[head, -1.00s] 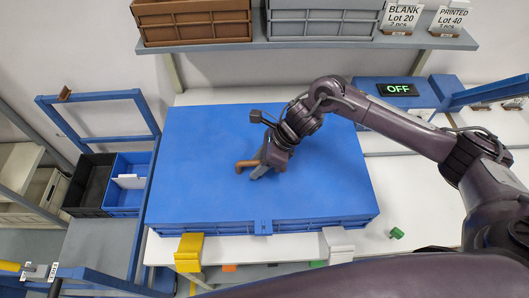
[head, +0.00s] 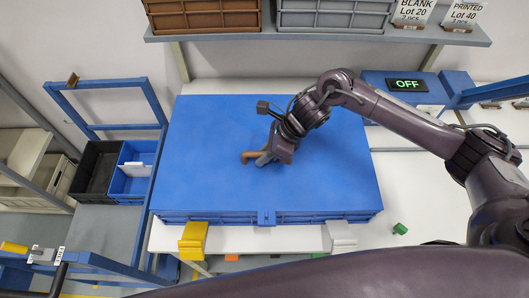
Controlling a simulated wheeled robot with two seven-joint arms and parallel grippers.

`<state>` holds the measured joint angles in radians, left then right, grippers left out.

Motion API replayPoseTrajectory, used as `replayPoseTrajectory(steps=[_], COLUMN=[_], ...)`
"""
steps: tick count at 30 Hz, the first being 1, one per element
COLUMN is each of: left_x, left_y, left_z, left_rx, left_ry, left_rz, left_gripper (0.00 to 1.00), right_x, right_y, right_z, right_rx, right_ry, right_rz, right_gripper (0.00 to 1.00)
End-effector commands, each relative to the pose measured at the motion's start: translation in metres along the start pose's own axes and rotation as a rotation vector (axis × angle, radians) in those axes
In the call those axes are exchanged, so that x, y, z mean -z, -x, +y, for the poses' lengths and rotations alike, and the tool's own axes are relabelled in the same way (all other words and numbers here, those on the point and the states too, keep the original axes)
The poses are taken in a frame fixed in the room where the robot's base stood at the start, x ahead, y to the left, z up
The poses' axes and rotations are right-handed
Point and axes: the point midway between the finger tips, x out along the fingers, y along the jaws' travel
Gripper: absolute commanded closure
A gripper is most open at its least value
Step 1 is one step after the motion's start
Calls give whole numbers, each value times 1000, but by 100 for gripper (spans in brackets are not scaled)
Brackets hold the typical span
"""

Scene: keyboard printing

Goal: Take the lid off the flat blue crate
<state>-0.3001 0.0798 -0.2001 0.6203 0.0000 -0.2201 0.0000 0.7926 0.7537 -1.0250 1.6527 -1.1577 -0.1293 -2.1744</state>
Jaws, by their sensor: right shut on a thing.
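The flat blue crate (head: 315,217) lies on the white table, its long front wall facing me. Its blue lid (head: 215,125) covers the whole top and looks flat and level; I see no clear gap between lid and crate. A brown handle (head: 248,156) sticks up near the middle of the lid. My right gripper (head: 264,158) reaches in from the right and is shut on this handle, hiding its right end. My left gripper is not in view.
A yellow bracket (head: 193,240) and a white bracket (head: 340,236) stand at the table's front edge. A small green piece (head: 400,229) lies to the right. A shelf (head: 330,36) with crates hangs behind. Black (head: 96,172) and blue (head: 131,172) bins stand at left.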

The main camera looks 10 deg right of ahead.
Motion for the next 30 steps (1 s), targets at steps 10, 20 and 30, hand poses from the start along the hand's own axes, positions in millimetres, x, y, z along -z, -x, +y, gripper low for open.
replayPoseTrajectory(steps=[10, 20, 30], left_x=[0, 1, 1], left_y=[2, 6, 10], left_z=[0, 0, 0], left_rx=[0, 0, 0], left_ry=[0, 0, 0], left_rz=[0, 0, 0], left_gripper=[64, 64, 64], right_x=[-3, -12, -18], right_y=[4, 19, 31], right_z=[0, 1, 3], right_rx=[3, 5, 4], right_ry=[-3, -2, -3], right_rz=[-1, -3, -1], right_gripper=[100, 100, 100])
